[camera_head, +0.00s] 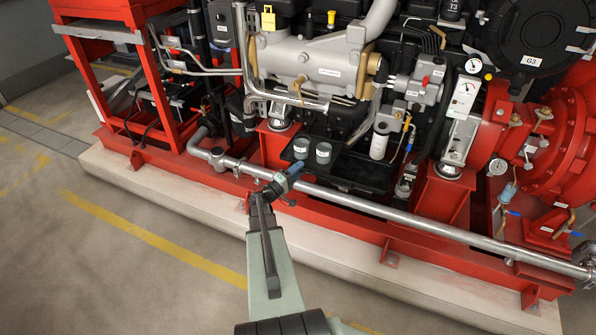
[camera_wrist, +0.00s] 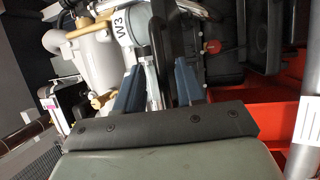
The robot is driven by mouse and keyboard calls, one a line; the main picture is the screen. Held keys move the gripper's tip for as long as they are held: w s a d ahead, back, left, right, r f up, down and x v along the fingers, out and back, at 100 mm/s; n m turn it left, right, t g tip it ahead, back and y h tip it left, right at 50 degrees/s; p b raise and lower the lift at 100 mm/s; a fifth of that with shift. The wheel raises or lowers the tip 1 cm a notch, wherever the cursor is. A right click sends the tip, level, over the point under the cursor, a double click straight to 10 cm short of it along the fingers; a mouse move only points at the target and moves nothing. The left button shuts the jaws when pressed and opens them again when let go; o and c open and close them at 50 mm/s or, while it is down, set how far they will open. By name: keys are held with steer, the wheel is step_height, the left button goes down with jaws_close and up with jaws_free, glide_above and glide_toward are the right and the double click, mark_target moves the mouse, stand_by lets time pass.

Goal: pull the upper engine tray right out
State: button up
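A black tray (camera_head: 352,178) sits low under the engine, behind the silver pipe. Two dark cups with pale labels stand at its left end. It is the only tray I can make out there; a second one above or below it is not clear. My gripper (camera_head: 285,180) is at the silver pipe, in front of the tray's left part. In the wrist view, the two blue fingers of my gripper (camera_wrist: 158,85) stand apart, with dark and silver parts showing between them. I cannot tell whether those parts are between the fingers or only behind them.
The silver pipe (camera_head: 400,215) runs along the front of the red base frame (camera_head: 330,208). A white filter (camera_head: 379,141) stands behind the tray. The engine (camera_head: 315,65) hangs above. Open concrete floor (camera_head: 130,270) lies at the front left.

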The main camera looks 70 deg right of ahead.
steer(key=v, duration=1.3)
steer(key=shift+w+a, duration=0.15)
steer(key=shift+a, duration=0.2)
steer(key=shift+f, duration=0.1)
steer(key=s+a+f+y, duration=0.4)
steer(key=a+f+y, duration=0.3)
steer(key=f, duration=0.1)
steer(key=s+a+f+y, duration=0.4)
steer(key=a+f+y, duration=0.2)
steer(key=a+f, duration=0.15)
steer(key=w+a+f+t+y, duration=0.1)
steer(key=a+f+y, duration=0.2)
steer(key=a, duration=0.9)
steer(key=a+f+t+y, duration=0.2)
steer(key=a+f+y, duration=0.15)
steer(key=a, duration=0.95)
steer(key=s+a+n+g, duration=0.1)
steer(key=s+a+n, duration=0.1)
steer(key=a, duration=0.5)
steer(key=s+a+n+g+h, duration=0.1)
steer(key=s+a+n, duration=0.2)
steer(key=a, duration=0.5)
steer(key=shift+s+a+f, duration=0.2)
steer(key=shift+s+a, duration=0.05)
steer(key=shift+s, duration=0.1)
